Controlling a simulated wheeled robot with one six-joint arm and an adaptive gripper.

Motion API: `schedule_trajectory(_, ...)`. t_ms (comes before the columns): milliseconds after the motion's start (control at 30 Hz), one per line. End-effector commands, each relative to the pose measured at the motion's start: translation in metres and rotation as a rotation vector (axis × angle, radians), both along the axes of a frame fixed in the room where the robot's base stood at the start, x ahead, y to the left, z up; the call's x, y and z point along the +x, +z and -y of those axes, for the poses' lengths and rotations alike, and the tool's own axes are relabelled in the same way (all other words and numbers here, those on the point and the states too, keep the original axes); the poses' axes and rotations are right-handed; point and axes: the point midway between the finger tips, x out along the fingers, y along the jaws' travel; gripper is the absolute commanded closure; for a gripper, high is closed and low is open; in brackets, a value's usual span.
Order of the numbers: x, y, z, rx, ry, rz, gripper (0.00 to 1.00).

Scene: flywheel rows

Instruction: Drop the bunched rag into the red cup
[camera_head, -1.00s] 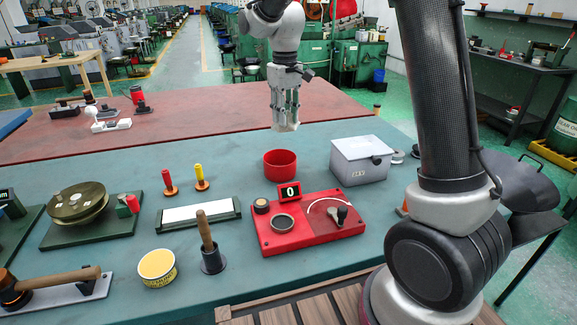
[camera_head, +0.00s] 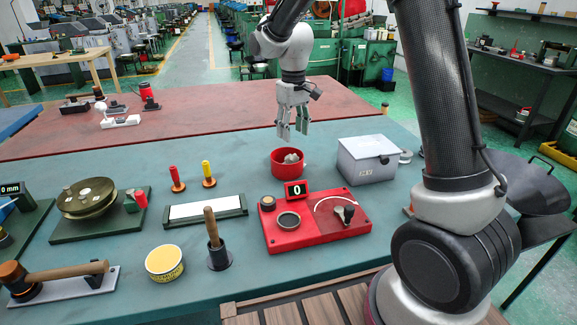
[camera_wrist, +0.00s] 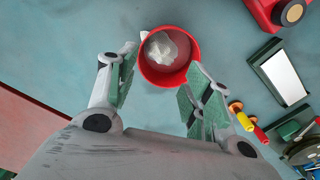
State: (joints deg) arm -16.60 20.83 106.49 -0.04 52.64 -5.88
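The red cup (camera_head: 283,169) stands upright on the teal bench, behind the red device with the "0" display. The bunched rag (camera_head: 291,157) is pale grey-white and lies inside the cup, its top showing near the rim. In the wrist view the rag (camera_wrist: 163,46) sits on the cup floor toward one side of the red cup (camera_wrist: 187,76); a small pale tip shows at the cup's left rim. My gripper (camera_head: 294,132) is above the cup, pointing down. Its fingers are apart with nothing between them, and the wrist view shows the open gripper (camera_wrist: 155,85) too.
A grey lidded box (camera_head: 366,160) stands right of the cup. The red device (camera_head: 318,228) is in front. Yellow (camera_head: 208,172) and red (camera_head: 174,178) handled pegs and a white-topped block (camera_head: 205,210) stand to the left. The reddish bench part (camera_head: 200,116) behind is mostly bare.

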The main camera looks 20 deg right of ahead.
Motion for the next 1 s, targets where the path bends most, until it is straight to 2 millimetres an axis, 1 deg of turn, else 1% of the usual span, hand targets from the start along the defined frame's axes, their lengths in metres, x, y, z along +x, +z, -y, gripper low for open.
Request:
schedule_trajectory(233,0.0,0.001,0.0,0.0,0.0,0.0,0.49)
schedule_trajectory(333,0.001,0.009,0.0,0.001,0.0,0.003,0.49)
schedule_trajectory(467,0.001,0.033,0.0,0.001,0.0,0.005,0.49)
schedule_trajectory(600,0.001,0.066,0.0,0.001,0.0,0.005,0.49)
schedule_trajectory(700,0.001,0.086,0.0,0.001,0.0,0.003,0.49)
schedule_trajectory(800,0.001,0.103,0.0,0.001,0.0,0.003,0.49)
schedule_trajectory(900,0.0,0.114,0.0,0.001,0.0,0.002,0.49)
schedule_trajectory(1000,0.0,0.119,0.0,0.0,0.0,0.0,0.49)
